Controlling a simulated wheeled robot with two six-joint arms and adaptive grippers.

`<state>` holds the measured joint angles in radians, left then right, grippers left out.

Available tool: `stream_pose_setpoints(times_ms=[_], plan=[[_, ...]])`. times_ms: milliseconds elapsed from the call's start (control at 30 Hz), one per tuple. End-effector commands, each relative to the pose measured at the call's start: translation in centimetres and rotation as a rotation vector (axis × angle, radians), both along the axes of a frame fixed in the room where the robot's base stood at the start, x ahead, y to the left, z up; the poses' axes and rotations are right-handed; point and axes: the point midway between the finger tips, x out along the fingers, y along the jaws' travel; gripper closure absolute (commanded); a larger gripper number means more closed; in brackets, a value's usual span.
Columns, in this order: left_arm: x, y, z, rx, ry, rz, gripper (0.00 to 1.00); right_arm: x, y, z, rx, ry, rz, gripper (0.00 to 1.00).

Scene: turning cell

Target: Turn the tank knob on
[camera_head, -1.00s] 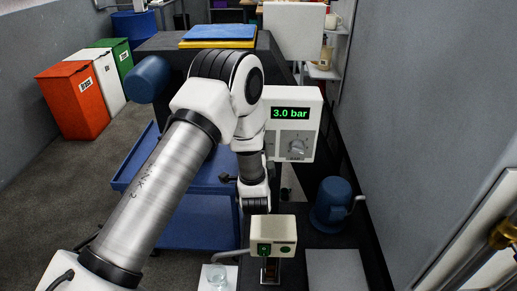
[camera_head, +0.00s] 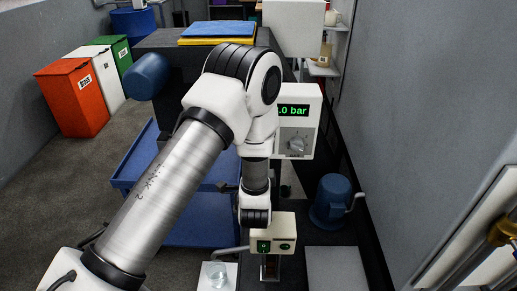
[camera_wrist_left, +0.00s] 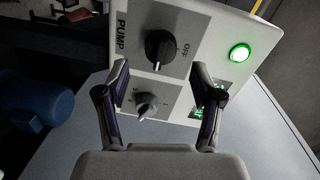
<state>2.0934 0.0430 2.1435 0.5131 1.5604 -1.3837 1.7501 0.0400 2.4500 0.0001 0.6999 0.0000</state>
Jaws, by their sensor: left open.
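The white control panel (camera_head: 312,100) with a green bar readout stands behind my left arm in the head view; the arm hides its left part. A grey knob (camera_head: 297,143) is on it. The left wrist view shows a white panel (camera_wrist_left: 212,25) close up, with a black knob (camera_wrist_left: 159,48) between the words PUMP and OFF, and a grey knob (camera_wrist_left: 146,104) below it. I cannot read a TANK label. My left gripper (camera_wrist_left: 160,73) is open and empty, its fingers on either side of the space before the knobs. My right gripper is not in view.
A lit green lamp (camera_wrist_left: 240,53) is on the panel in the wrist view. A blue motor (camera_head: 332,203) is at the right, and a blue cart (camera_head: 195,222) at the left.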

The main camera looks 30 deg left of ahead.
Motion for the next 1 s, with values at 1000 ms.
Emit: stream_pose_setpoints(times_ms=[1000], plan=[[-6.2, -3.8, 0.5, 0.001, 0.000, 0.000, 0.33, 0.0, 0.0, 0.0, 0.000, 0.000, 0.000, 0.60]])
